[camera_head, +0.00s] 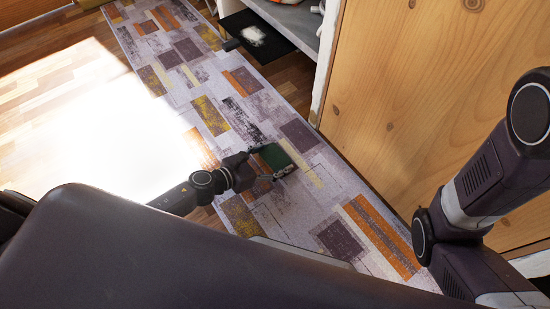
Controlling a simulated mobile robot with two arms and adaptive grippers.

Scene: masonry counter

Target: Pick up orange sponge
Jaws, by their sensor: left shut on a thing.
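My left gripper (262,166) is in the middle of the view, above the patterned rug. It is shut on a dark green block (277,157), flat and roughly rectangular, with a paler edge on its right side. I see no orange on this block and cannot tell whether it is the orange sponge. No other thing that is clearly an orange sponge shows. My right arm stands at the right of the view, but its gripper is out of sight.
The rug (212,118) with orange and purple patches covers the floor. A wooden panel (425,85) rises at the right. A low shelf (294,18) is at the top, with a dark mat (257,36) below it. Strong sunlight washes out the wooden floor at the left.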

